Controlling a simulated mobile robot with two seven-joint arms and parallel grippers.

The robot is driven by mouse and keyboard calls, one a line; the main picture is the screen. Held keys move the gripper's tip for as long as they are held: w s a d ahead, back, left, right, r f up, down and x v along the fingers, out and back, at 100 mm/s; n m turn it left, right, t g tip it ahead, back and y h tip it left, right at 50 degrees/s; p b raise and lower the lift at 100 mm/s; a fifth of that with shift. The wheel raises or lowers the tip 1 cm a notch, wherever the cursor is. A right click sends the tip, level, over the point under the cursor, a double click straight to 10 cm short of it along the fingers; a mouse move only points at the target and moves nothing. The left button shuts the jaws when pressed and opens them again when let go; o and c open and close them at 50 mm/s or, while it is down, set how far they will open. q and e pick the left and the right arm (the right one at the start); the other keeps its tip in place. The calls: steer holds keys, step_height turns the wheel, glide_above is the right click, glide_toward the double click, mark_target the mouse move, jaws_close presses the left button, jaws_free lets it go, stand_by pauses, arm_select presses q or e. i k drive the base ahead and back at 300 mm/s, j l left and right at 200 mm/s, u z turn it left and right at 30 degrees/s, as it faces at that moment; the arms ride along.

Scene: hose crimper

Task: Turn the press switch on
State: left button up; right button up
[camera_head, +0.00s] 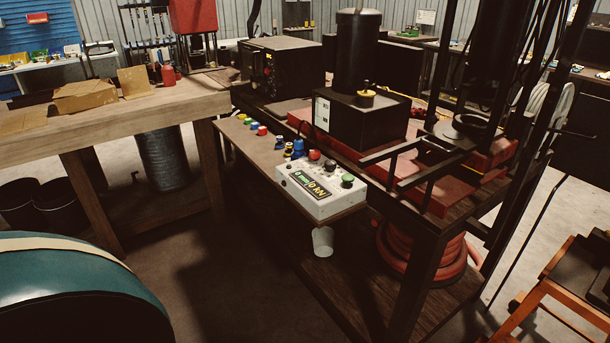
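A white control box (322,195) sits at the near end of a narrow shelf on the front of the press bench. Its sloped face has a lit display with green and yellow characters. On its top are a red button (315,155), a dark knob (330,165) and a green button (347,181). I cannot tell which of these is the press switch, nor its position. Behind the box stands the press, with a black block (352,127), a tall black cylinder (357,52) and a red base (440,199). Neither of my grippers is in view.
Several small coloured pieces stand on the shelf (236,138) left of the box. A wooden table (150,109) with cardboard boxes (86,96) is at the left. A teal rounded object (70,290) fills the lower left corner. Open floor (220,270) lies before the bench.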

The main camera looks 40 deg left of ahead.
mark_target(315, 154)
steer(key=u, duration=1)
steer(key=i, duration=0.15)
steer(key=j+z, duration=0.05)
